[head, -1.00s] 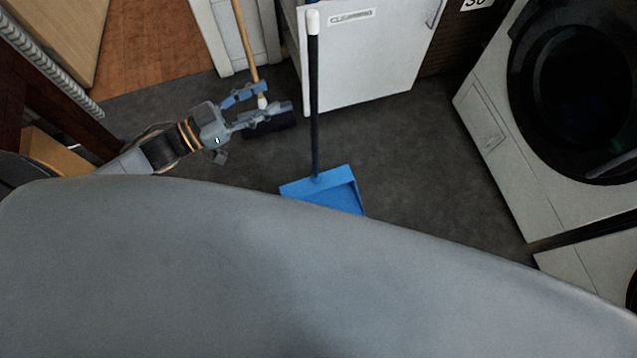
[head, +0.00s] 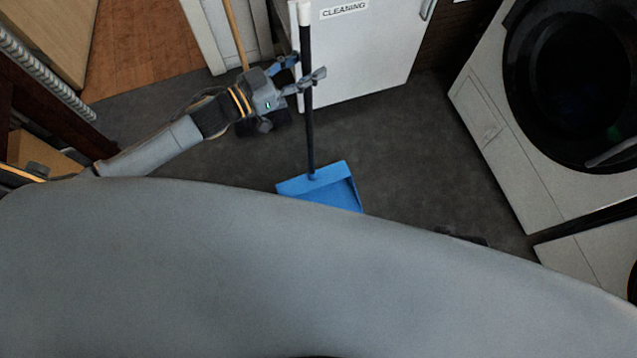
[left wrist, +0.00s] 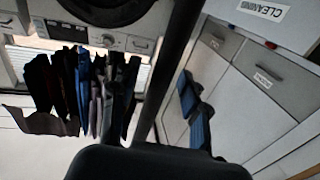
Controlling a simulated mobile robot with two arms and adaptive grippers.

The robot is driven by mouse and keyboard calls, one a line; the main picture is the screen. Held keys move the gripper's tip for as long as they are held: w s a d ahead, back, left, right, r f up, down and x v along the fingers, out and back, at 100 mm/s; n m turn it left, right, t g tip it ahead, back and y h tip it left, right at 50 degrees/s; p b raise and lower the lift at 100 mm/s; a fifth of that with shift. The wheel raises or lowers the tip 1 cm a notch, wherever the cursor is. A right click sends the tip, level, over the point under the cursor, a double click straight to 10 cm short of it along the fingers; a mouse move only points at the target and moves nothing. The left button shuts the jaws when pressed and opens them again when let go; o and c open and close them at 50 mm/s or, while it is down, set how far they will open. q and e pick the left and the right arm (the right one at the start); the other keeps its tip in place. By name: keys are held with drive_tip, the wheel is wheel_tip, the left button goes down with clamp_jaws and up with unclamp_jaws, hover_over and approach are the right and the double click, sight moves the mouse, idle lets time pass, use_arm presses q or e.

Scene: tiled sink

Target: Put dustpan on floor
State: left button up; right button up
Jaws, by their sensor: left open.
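The dustpan is a blue pan (head: 335,190) on a long black handle (head: 309,130) with a white tip. It stands on the grey floor (head: 400,150) with its handle upright, in front of a white cabinet. My left gripper (head: 306,68) is open at the upper part of the handle, with its fingers reaching to either side of it. In the left wrist view the handle (left wrist: 172,70) crosses as a dark slanting bar, with blue finger pads (left wrist: 188,95) to its right. I cannot tell whether the fingers touch it. My right gripper is not in view.
A broom with a wooden handle (head: 234,28) stands behind my left gripper. The white cabinet (head: 365,50) labelled CLEANING is just behind the dustpan handle. A washing machine (head: 478,125) stands at the right. The floor between the dustpan and the machine is largely clear.

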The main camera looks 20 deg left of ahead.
use_arm(q)
clamp_jaws()
idle(0.7)
